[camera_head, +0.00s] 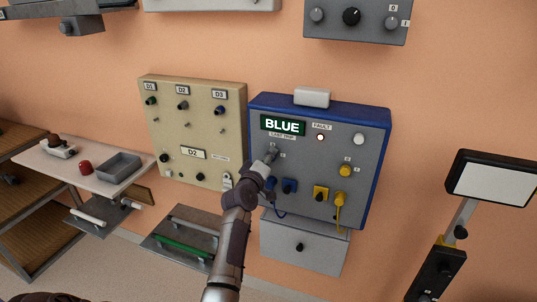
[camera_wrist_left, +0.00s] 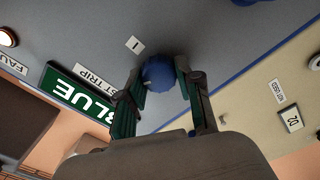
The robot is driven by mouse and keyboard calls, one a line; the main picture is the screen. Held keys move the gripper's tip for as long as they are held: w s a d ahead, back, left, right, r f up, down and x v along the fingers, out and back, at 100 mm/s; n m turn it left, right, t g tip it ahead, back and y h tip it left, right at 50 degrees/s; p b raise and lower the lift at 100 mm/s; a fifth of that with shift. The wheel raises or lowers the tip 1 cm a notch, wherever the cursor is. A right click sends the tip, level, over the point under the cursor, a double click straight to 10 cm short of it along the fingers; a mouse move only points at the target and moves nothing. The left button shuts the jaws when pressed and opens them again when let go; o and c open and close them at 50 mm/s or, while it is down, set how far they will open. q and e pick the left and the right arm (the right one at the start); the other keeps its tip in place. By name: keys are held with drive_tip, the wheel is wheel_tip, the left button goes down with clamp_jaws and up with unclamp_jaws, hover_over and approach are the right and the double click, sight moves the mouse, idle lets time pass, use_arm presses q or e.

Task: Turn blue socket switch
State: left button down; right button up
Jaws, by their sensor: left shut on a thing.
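The blue-framed panel (camera_head: 376,150) hangs on the wall with a lit sign reading BLUE (camera_head: 283,126) above the words LAST TRIP. My left gripper (camera_head: 270,154) reaches the panel's upper left, below the sign, and covers the switch there in the head view. In the left wrist view the round blue switch knob (camera_wrist_left: 158,74) sits between the two green-lined fingers of the left gripper (camera_wrist_left: 160,90), which is shut on it. A label "I" (camera_wrist_left: 135,44) is beside the knob; the knob's pointer is not clear. A blue socket (camera_head: 289,186) is below the gripper. My right gripper is out of view.
The yellow switch knob (camera_head: 346,171), yellow socket (camera_head: 321,193) and yellow plug (camera_head: 340,200) are to the right. A beige panel (camera_head: 170,100) hangs left, close to the blue panel. A grey drawer box (camera_head: 290,240) is below; a screen on a stand (camera_head: 492,178) is at right.

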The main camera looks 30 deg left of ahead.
use_arm(q)
drive_tip(key=n+p, duration=0.2)
drive_tip(key=n, duration=0.3)
drive_tip(key=shift+f+n, duration=0.1)
drive_tip(key=shift+n, duration=0.3)
idle(0.4)
drive_tip(key=c, duration=0.8)
unclamp_jaws()
drive_tip(key=shift+o, duration=0.2)
drive_tip(key=shift+s, duration=0.1)
drive_tip(key=v, duration=1.1)
drive_tip(key=shift+s, duration=0.4)
drive_tip(key=shift+f, duration=0.1)
